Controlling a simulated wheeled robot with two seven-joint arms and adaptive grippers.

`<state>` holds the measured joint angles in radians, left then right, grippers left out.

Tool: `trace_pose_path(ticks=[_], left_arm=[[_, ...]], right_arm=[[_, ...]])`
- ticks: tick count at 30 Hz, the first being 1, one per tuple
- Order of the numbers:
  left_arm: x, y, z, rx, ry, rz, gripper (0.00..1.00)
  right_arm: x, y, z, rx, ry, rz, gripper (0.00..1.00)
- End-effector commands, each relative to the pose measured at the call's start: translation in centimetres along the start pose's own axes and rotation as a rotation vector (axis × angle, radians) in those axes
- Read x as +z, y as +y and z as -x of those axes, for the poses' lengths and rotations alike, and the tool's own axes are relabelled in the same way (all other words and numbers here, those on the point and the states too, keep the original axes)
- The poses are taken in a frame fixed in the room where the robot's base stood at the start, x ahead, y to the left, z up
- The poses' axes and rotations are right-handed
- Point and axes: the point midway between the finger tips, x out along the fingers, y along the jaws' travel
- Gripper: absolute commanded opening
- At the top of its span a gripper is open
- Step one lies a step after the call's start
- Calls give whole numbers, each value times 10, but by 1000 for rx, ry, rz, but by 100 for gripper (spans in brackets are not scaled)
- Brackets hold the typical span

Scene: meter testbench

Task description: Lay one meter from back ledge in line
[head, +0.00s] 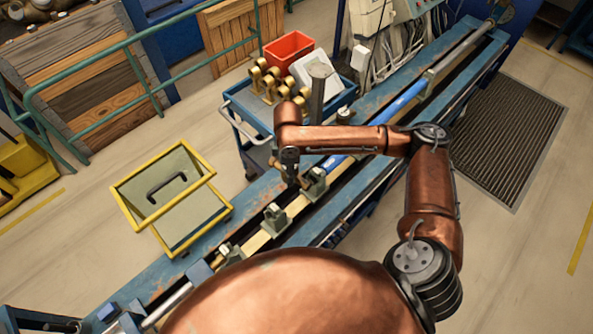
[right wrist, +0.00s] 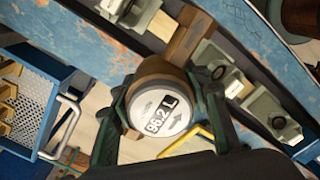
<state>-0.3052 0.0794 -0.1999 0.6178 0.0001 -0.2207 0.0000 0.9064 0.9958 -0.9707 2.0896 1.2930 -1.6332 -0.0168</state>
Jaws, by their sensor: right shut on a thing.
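My right gripper (head: 291,170) is over the blue test bench (head: 160,287), beside a green clamp (head: 316,184). In the right wrist view, the right gripper (right wrist: 163,115) is shut on a brass meter (right wrist: 187,42) with a round white dial reading 96.2 L. The dial faces the wrist camera, and one end of the meter's body reaches over the bench beside a clamp (right wrist: 213,64). I cannot tell whether the meter touches the bench. Other brass meters (head: 268,80) stand on the blue cart behind the bench. My left gripper is not in view.
More clamps (head: 275,219) line the bench rail toward the lower left. A red bin (head: 288,50) and a grey post (head: 318,95) are at the cart. A yellow-framed cart (head: 180,196) stands behind the bench. A blue pipe (head: 405,101) lies along the bench's far part.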

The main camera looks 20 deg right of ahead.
Motion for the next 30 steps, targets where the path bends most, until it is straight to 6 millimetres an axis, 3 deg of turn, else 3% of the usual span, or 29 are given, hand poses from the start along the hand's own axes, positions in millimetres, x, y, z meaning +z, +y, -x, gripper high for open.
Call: trace_pose_path(ticks=[1, 3, 12, 18, 24, 30], left_arm=[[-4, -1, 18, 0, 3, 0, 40], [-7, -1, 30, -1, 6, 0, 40], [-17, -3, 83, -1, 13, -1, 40], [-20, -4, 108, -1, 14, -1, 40], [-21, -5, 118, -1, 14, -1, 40], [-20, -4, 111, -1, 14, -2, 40]], right_arm=[[1, -2, 9, -1, 2, 98, 0], [3, -4, 10, -1, 2, 252, 0], [11, -18, 14, -4, 2, 910, 0], [16, -28, 15, -4, 2, 1257, 0], [18, -32, 14, -3, 2, 1434, 0], [18, -32, 5, -2, 1, 1468, 0]])
